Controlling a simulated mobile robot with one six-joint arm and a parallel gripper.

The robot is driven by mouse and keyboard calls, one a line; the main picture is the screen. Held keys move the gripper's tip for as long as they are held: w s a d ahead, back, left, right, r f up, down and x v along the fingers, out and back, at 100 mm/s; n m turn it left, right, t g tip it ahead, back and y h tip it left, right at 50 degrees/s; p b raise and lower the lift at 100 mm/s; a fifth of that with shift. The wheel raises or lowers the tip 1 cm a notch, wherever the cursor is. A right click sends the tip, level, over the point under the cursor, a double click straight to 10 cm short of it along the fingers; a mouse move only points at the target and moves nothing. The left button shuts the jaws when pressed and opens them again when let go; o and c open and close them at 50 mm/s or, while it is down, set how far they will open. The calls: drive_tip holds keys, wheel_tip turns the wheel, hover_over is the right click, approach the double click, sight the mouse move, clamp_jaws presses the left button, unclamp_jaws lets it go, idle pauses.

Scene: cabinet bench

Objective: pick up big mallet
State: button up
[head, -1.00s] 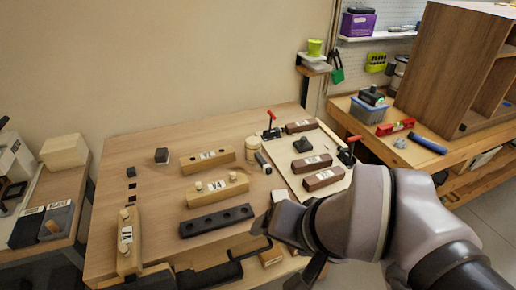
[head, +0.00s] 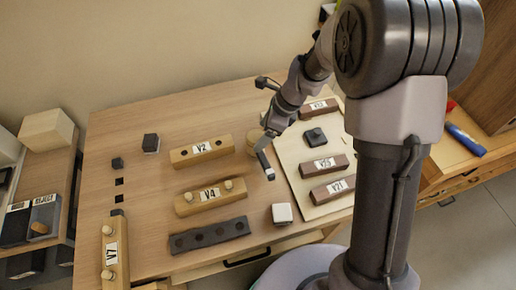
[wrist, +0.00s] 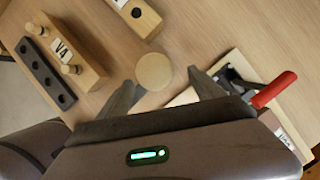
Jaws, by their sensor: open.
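A round light-wood piece (wrist: 154,71), which looks like the big mallet's head, stands on the bench. It also shows in the head view (head: 253,138), partly hidden by my gripper. A handle cannot be told apart. My gripper (wrist: 161,79) is open, with the round piece visible between its dark fingers in the wrist view. I cannot tell how much height is left between the fingertips and it. A short dark piece with a pale end (head: 266,165) lies close beside the wooden piece.
Wooden blocks V2 (head: 202,150) and V4 (head: 210,197) and a dark strip with holes (head: 210,235) lie to the left. A pale board (head: 310,195) with brown blocks is on the right. A red-handled clamp (wrist: 273,89) stands near my right finger.

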drive_tip(key=b+x, duration=0.1)
drive_tip(key=x, duration=0.1)
drive_tip(key=b+x, duration=0.1)
drive_tip(key=x, duration=0.1)
drive_tip(key=b+x, duration=0.1)
drive_tip(key=x, duration=0.1)
drive_tip(key=shift+s+a+f, duration=0.1)
drive_tip(key=shift+s+a, duration=0.2)
drive_tip(key=shift+s, duration=0.05)
drive_tip(key=shift+w, duration=0.1)
drive_tip(key=shift+c, duration=1.1)
drive_tip(key=c, duration=1.4)
wheel_tip(320, 180, up, 10)
drive_tip(key=p, duration=0.4)
drive_tip(key=shift+p, duration=0.4)
